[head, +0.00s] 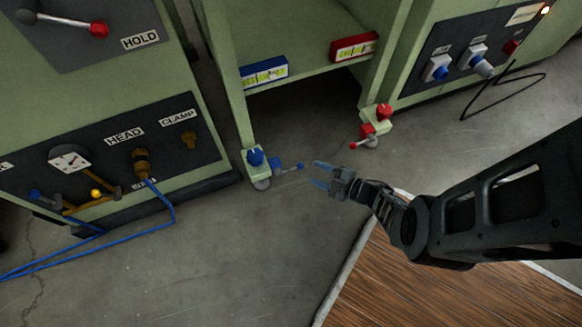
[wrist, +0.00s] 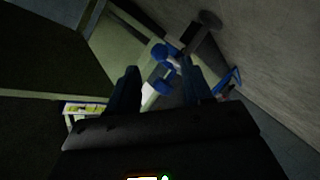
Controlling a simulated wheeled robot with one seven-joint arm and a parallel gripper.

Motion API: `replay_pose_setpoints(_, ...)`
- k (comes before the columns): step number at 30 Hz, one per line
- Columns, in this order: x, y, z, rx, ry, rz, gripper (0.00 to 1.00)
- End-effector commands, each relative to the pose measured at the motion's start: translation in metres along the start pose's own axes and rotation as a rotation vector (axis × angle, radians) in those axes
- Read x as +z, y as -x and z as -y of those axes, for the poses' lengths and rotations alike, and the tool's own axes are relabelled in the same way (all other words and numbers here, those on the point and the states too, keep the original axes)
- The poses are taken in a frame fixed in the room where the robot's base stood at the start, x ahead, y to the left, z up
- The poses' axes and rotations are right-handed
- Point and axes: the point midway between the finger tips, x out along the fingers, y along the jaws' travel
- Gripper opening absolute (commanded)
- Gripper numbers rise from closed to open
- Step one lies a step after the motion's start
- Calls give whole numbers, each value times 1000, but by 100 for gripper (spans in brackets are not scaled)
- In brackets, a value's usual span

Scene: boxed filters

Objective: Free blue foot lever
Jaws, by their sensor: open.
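The blue foot lever (head: 285,168) sticks out low to the right from the foot of the green frame's left leg, just above the floor. A blue knob (head: 255,157) sits on top of that foot, with a grey round pad under it. My gripper (head: 319,174) is open and empty just right of the lever's tip, with a small gap in the head view. In the wrist view, blue parts of the foot (wrist: 164,86) show between my dark fingers. The wrist view is dark, and I cannot tell which blue part is the lever.
A red foot lever (head: 366,143) with a red knob is on the right leg. A blue hose (head: 172,205) runs from the left cabinet onto the floor. Floor below the lever is clear.

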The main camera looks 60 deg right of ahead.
Motion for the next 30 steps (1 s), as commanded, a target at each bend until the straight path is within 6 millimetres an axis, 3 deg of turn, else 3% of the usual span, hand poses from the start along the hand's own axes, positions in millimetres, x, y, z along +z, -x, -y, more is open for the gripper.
replay_pose_setpoints(15,0,-68,1,-1,1,-2,50)
replay_pose_setpoints(26,-2,-75,0,0,-1,-1,50)
replay_pose_setpoints(30,-2,-75,0,0,-1,-1,40)
